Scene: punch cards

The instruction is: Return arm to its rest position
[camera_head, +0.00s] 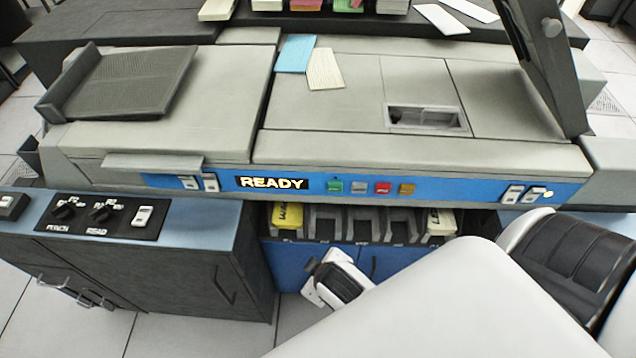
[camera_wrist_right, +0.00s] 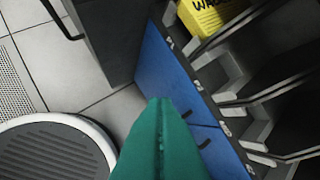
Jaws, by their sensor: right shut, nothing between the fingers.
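My right gripper (camera_wrist_right: 161,104) shows as teal fingers at the bottom middle of the right wrist view. The fingers are pressed together with nothing between them. They are over the floor, in front of the blue cabinet (camera_wrist_right: 178,85) below the pockets. In the head view my right arm (camera_head: 420,310) comes in from the lower right and covers part of the cabinet. Its white and black far part (camera_head: 338,280) is below the row of pockets; the fingers are hidden there. My left gripper is in neither view.
The card machine's READY panel (camera_head: 272,183) is lit. Pockets (camera_head: 362,222) below it hold a yellow block (camera_head: 287,216) at the left end. A blue card (camera_head: 295,54) and a cream card (camera_head: 325,69) lie on top. A dark cabinet (camera_head: 160,265) stands left; floor (camera_head: 295,320) shows between.

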